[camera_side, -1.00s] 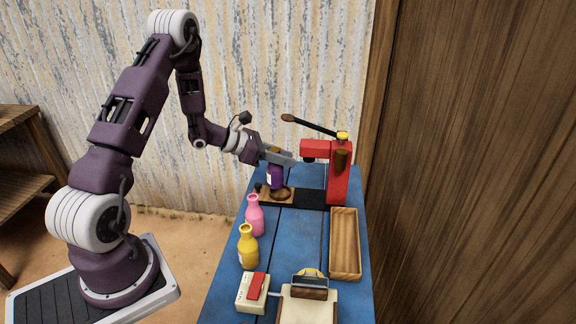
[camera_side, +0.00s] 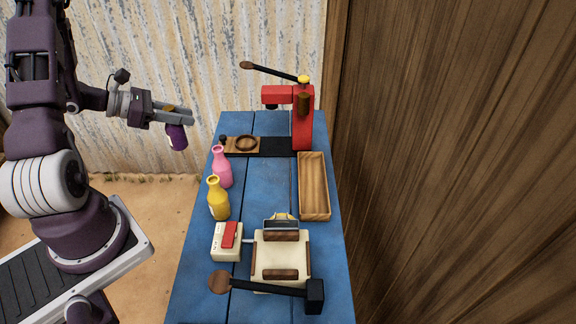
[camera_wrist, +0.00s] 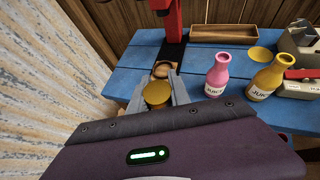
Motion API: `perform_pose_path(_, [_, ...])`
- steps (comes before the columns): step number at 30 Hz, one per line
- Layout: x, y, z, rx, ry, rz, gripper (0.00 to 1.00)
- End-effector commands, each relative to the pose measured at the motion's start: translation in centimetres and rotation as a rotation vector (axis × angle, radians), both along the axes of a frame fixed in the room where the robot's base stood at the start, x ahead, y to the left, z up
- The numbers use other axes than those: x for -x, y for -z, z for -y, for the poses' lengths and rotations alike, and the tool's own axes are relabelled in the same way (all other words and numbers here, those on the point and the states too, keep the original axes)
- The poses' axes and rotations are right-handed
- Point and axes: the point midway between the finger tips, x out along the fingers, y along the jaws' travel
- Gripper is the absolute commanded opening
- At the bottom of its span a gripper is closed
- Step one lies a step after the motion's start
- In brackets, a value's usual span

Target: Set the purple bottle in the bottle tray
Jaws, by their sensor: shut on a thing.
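My gripper (camera_side: 178,112) is shut on the purple bottle (camera_side: 176,137) and holds it in the air, left of the blue table's back end. The bottle is close to upright, with a gold-brown top. In the wrist view the round top (camera_wrist: 157,94) shows between the gripper's fingers; the bottle's body is hidden below it. The bottle tray (camera_side: 325,189) is a long, shallow wooden tray on the table's right side. It looks empty, and it also shows at the top of the wrist view (camera_wrist: 223,39).
A red lever press (camera_side: 302,125) stands at the back, with an empty wooden ring (camera_side: 246,143) on its base. A pink bottle (camera_side: 222,168) and a yellow bottle (camera_side: 218,200) stand on the left edge. A red-switch box (camera_side: 227,240) and a cream device (camera_side: 281,256) are in front.

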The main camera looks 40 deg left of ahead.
Motion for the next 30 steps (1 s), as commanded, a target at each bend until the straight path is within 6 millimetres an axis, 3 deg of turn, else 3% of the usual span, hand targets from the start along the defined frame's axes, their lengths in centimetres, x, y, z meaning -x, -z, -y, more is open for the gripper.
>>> perform_pose_path(4, [0.0, -4.2, -0.1, -0.010, 0.000, 0.005, 0.00])
perform_pose_path(12, [0.0, -9.5, 0.0, -0.006, 0.001, 0.002, 0.00])
perform_pose_path(17, [-2.5, -9.2, 2.0, -0.002, 0.088, -0.005, 0.00])
perform_pose_path(23, [-6.3, -9.0, 5.7, -0.006, 0.230, -0.009, 0.00])
perform_pose_path(26, [-8.7, -8.9, 8.6, -0.008, 0.325, -0.013, 0.00])
perform_pose_path(30, [-12.4, -8.9, 14.6, -0.010, 0.489, -0.011, 0.00])
